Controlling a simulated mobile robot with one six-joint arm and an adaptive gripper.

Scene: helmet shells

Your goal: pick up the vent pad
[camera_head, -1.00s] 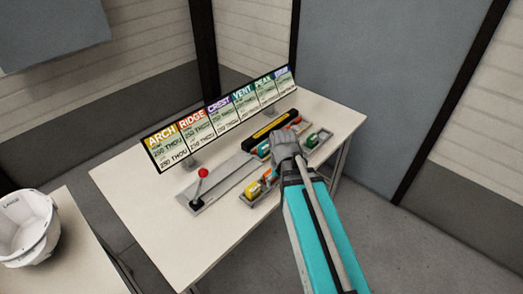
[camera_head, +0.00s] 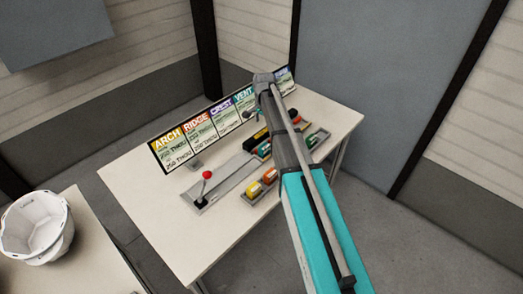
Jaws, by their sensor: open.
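The pads lie in a grey tray (camera_head: 247,203) on the table, partly hidden by my arm. A yellow pad (camera_head: 254,190) and an orange pad (camera_head: 269,176) show left of the arm, and a green pad (camera_head: 312,140) shows right of it. Pad lettering is too small to read, so I cannot tell which is the vent pad. The teal VENT panel (camera_head: 245,104) stands on the sign behind. My gripper (camera_head: 250,114) is open, high in front of the sign and apart from the pads; its fingers are small and partly hidden.
A lever with a red knob (camera_head: 207,175) stands on a grey plate left of the tray. A long black and yellow piece (camera_head: 256,137) lies behind the pads. The sign (camera_head: 171,150) lines the table's back edge. White helmet shells (camera_head: 37,228) stand on another table at left.

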